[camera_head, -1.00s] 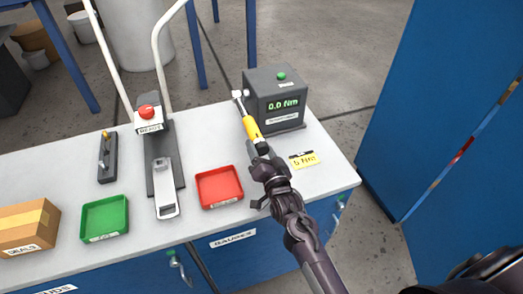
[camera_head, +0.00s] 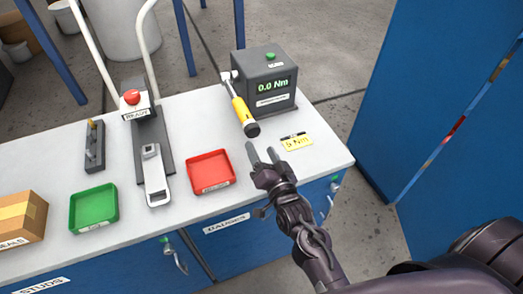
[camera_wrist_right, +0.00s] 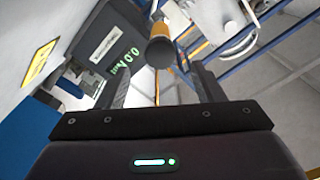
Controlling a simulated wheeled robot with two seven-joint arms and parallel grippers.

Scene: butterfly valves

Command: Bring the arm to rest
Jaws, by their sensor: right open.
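My right gripper (camera_head: 262,154) is open and empty over the front right part of the bench, its fingers pointing toward the yellow-handled torque wrench (camera_head: 242,108). The wrench has its head at the grey tester box (camera_head: 266,82), which reads 0.0 Nm, and its black handle end faces the gripper, apart from the fingers. In the right wrist view the wrench's handle end (camera_wrist_right: 160,52) shows beyond and between the two open fingers (camera_wrist_right: 165,90). My left gripper is not in view.
A yellow 5 Nm card (camera_head: 296,142), a red tray (camera_head: 211,173) and a green tray (camera_head: 94,209) lie on the white bench. A cardboard box (camera_head: 20,216) is far left. A blue cabinet (camera_head: 430,90) stands right.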

